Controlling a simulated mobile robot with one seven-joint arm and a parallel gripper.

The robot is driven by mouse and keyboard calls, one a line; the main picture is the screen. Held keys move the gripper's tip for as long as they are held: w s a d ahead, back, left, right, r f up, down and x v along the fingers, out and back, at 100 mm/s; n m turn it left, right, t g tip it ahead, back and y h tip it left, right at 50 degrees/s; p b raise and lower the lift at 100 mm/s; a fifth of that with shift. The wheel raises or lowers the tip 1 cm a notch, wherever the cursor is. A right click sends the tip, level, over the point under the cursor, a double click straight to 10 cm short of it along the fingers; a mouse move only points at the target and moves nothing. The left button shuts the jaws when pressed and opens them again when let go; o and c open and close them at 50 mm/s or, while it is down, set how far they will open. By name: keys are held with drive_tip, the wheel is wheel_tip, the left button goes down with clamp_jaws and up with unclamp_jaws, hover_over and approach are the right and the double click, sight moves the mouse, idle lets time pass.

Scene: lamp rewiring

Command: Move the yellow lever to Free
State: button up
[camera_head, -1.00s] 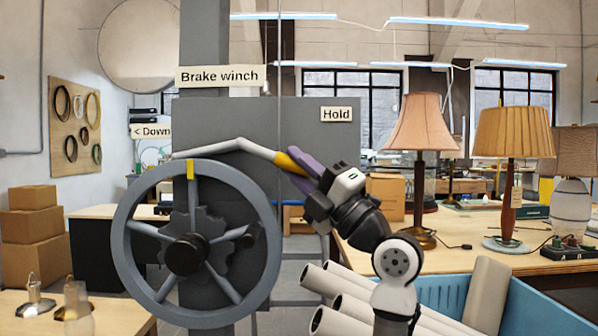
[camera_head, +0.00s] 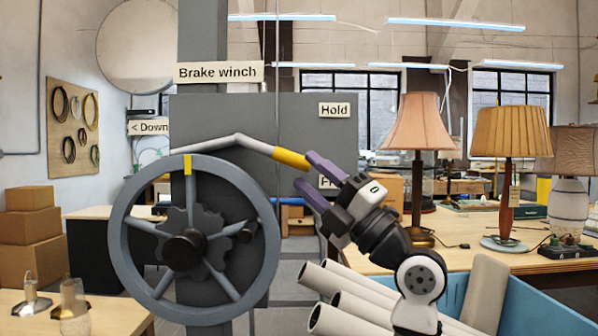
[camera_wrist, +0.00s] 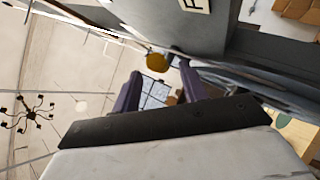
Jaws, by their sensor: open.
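The lever is a pale rod with a yellow grip (camera_head: 291,157) at its right end, on the grey brake winch (camera_head: 240,115). The grip stands between the Hold label (camera_head: 334,110) and a lower label starting with F (camera_head: 328,182), partly hidden by my gripper. My gripper (camera_head: 308,172) is open, its purple fingers just right of the grip's end and pointing up and left.
A spoked handwheel (camera_head: 188,240) stands at the left front of the winch. A blue bin (camera_head: 545,305) with pale tubes (camera_head: 350,290) lies below my arm. Table lamps (camera_head: 418,125) stand on a bench at the right.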

drive_tip(key=b+v, duration=0.2)
drive_tip(key=v, duration=0.7)
drive_tip(key=shift+s+d+f, duration=0.15)
drive_tip(key=shift+f, duration=0.05)
